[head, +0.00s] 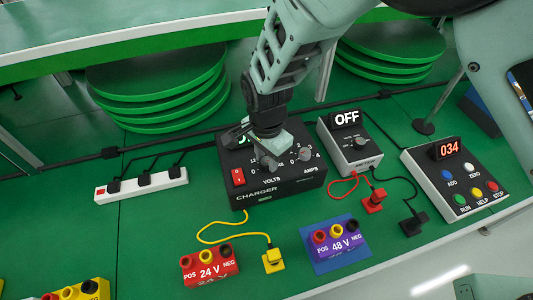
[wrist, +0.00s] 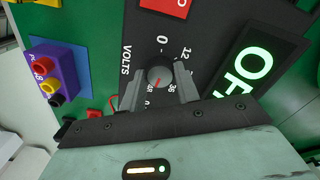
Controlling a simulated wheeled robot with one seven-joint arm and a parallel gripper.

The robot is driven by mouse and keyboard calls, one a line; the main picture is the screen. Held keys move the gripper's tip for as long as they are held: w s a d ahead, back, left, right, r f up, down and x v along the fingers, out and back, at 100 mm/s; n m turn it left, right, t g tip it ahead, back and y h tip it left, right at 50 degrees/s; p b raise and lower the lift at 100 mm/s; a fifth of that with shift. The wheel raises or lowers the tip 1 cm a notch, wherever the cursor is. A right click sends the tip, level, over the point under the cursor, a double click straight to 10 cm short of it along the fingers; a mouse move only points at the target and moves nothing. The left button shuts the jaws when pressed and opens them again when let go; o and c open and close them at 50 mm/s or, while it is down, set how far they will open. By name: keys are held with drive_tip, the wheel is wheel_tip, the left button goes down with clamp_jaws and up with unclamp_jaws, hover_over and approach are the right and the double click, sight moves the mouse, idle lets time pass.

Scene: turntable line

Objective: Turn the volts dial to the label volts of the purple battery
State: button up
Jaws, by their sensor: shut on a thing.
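The purple battery (head: 337,244) stands at the front right of the bench, labelled 48 V, and also shows in the wrist view (wrist: 52,72). The black charger (head: 290,184) has a volts dial (wrist: 159,76) and an amps dial (head: 304,154). I cannot tell for sure which number the dial points to. The charger's green display (wrist: 258,72) seems to read OFF, partly cut off.
A red switch (head: 238,177) is on the charger's left. A meter (head: 350,143) reading OFF stands to the right, with red (head: 373,201) and black (head: 413,223) plugs. A red 24 V battery (head: 209,268), yellow plug (head: 273,261), button box (head: 455,176) and power strip (head: 141,186) stand around.

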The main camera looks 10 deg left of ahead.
sight(267, 161)
drive_tip(key=shift+m, duration=0.3)
idle(0.4)
drive_tip(key=o, duration=1)
drive_tip(key=shift+c, duration=0.2)
drive_tip(key=shift+r, duration=0.1)
wheel_tip(267, 161, up, 17)
drive_tip(key=b, duration=0.1)
drive_tip(key=shift+r+b, duration=0.15)
drive_tip(key=shift+b, duration=0.2)
drive_tip(key=s+d+n, duration=1.5)
drive_tip(key=s+d, duration=0.2)
drive_tip(key=d, duration=0.4)
drive_tip(key=shift+r+n+y, duration=0.2)
drive_tip(key=shift+n+y, duration=0.1)
drive_tip(key=shift+n, duration=0.1)
